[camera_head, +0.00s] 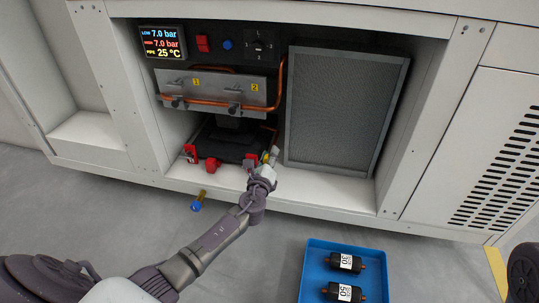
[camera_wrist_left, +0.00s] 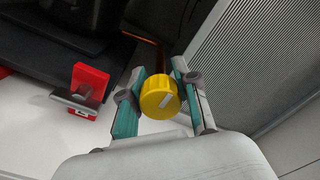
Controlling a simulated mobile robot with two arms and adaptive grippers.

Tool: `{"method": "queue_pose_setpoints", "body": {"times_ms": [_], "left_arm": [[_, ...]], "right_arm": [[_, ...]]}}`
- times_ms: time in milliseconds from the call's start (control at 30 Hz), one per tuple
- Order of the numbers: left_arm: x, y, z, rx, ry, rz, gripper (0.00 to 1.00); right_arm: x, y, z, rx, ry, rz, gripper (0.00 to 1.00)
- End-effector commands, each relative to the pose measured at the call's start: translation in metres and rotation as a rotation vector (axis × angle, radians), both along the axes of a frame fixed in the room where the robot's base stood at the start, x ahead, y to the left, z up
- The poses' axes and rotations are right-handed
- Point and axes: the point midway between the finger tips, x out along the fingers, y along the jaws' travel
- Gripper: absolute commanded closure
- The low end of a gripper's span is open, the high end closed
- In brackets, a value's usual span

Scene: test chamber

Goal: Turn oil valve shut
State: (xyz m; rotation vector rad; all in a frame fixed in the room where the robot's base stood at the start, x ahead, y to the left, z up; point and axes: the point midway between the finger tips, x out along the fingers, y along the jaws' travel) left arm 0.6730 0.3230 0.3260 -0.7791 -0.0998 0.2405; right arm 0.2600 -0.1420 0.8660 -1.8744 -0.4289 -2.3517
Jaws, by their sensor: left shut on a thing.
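The oil valve is a yellow round knob (camera_wrist_left: 159,97) with a pale pointer mark on its face, seen in the left wrist view. My left gripper (camera_wrist_left: 160,95) has its two teal-padded fingers on either side of the knob and is shut on it. In the head view my left gripper (camera_head: 269,160) is at the front of the open bay, right of the black unit (camera_head: 222,148). There the gripper mostly hides the knob. The pointer slants up to the right in the left wrist view. My right gripper is not in view.
A red clamp (camera_wrist_left: 88,84) sits left of the fingers. A grey mesh filter panel (camera_head: 345,110) stands close on the right. A copper pipe (camera_head: 281,80) runs above. A blue tray (camera_head: 318,272) with two black parts lies on the floor, near a blue-ended brass piece (camera_head: 197,205).

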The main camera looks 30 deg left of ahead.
Motion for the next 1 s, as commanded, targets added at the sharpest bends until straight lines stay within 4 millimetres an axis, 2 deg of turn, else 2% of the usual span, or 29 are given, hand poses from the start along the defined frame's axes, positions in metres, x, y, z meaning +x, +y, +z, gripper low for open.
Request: {"method": "queue_pose_setpoints", "body": {"times_ms": [467,500,633,1000], "left_arm": [[0.0003,-0.0001,0.0001,0.016,0.003,-0.001,1.0],[0.0003,-0.0001,0.0001,0.016,0.003,-0.001,0.66],[0.0002,-0.0001,0.0001,0.015,0.003,-0.001,0.45],[-0.0033,-0.0011,-0.0004,0.013,0.004,-0.001,0.43]], "right_arm": [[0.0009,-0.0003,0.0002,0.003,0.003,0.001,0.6],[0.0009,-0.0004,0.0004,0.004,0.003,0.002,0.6],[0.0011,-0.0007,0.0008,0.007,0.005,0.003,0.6],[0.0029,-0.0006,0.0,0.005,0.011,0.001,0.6]]}}
